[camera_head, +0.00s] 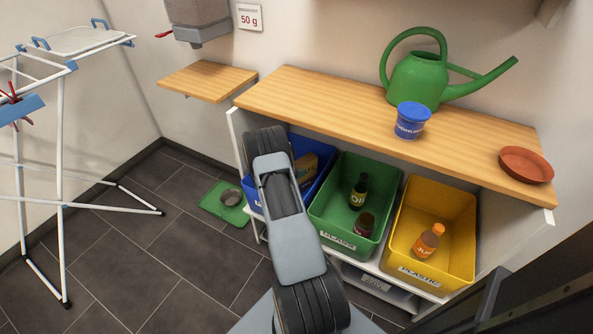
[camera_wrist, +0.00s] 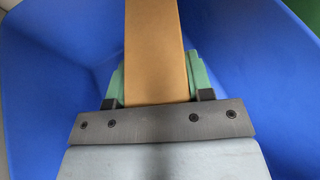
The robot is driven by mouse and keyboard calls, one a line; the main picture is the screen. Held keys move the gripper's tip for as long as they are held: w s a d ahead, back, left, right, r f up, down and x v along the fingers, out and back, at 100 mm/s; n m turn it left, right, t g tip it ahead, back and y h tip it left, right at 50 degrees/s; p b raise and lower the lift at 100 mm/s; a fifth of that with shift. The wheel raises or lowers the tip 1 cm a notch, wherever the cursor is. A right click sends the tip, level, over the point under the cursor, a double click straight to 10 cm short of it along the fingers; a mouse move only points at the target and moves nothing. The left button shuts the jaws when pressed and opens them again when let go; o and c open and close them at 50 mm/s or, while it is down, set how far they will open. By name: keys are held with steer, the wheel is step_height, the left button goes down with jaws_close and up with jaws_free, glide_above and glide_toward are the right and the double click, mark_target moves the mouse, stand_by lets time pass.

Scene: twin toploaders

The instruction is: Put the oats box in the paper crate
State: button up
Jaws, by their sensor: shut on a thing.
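My gripper (camera_wrist: 157,78) has its green fingers closed on both sides of a plain brown box (camera_wrist: 154,40), which I take to be the oats box. The blue crate (camera_wrist: 50,85) surrounds the box and fingers in the wrist view. In the head view the brown box (camera_head: 307,168) shows inside the blue crate (camera_head: 326,155), at the left of the row of crates. My arm covers much of that crate and hides the gripper and any label. Whether the box touches the crate floor cannot be told.
The green crate (camera_head: 323,208) beside it holds a dark bottle (camera_head: 359,192) and a jar (camera_head: 364,225). The yellow crate (camera_head: 399,215) holds an orange bottle (camera_head: 428,241). A wooden shelf (camera_head: 330,112) overhangs the crates from behind. A drying rack (camera_head: 60,160) stands left.

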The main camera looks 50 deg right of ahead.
steer(key=shift+f, duration=0.1)
steer(key=shift+f, duration=0.15)
steer(key=o, duration=1.1)
steer(key=shift+o, duration=0.2)
